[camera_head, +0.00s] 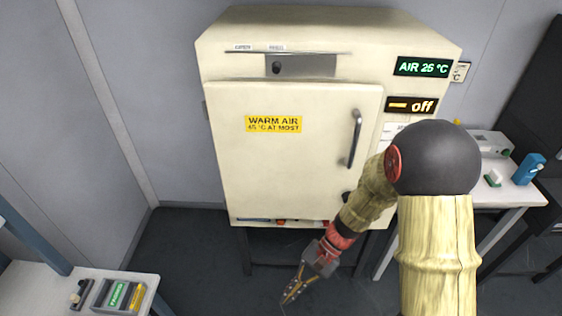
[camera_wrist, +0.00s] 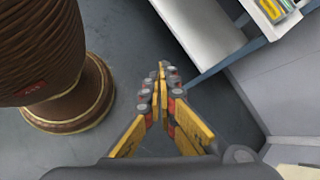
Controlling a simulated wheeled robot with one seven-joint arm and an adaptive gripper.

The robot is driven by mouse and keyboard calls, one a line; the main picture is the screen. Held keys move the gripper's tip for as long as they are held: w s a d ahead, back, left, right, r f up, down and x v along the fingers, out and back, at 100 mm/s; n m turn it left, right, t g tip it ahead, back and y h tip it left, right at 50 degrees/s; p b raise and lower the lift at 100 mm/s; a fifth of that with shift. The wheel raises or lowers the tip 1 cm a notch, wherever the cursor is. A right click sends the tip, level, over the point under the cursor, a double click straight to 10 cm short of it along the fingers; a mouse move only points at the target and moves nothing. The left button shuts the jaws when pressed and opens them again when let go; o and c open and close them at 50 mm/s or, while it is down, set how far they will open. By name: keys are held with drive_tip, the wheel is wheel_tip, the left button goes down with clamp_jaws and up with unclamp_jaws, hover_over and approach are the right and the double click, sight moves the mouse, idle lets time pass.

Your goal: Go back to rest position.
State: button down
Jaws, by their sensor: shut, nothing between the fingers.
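My gripper (camera_head: 289,297) hangs low in front of the warm air cabinet in the head view, pointing down and to the left. It is shut and empty, clear of any surface. In the wrist view my gripper (camera_wrist: 162,68) shows its fingers meeting at the tips, over the grey floor. The cream warm air cabinet (camera_head: 290,165) stands behind my arm with its door closed. My arm covers part of the cabinet's lower right side.
A white table (camera_head: 30,290) at the lower left holds a tray (camera_head: 95,296) with coloured items. Another white table (camera_head: 512,195) at the right bears a blue object (camera_head: 528,168) and a grey device (camera_head: 490,143). The floor (camera_head: 185,260) left of my gripper is clear.

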drive_tip(key=s+d+r+n+t+h, duration=0.3)
drive_tip(key=d+r+n+t+h, duration=0.25)
drive_tip(key=d+r, duration=0.9)
drive_tip(key=s+d+r+t+h, duration=0.2)
drive_tip(key=r+t, duration=0.3)
drive_tip(key=r, duration=0.9)
drive_tip(key=shift+s+t, duration=0.35)
drive_tip(key=shift+s, duration=0.25)
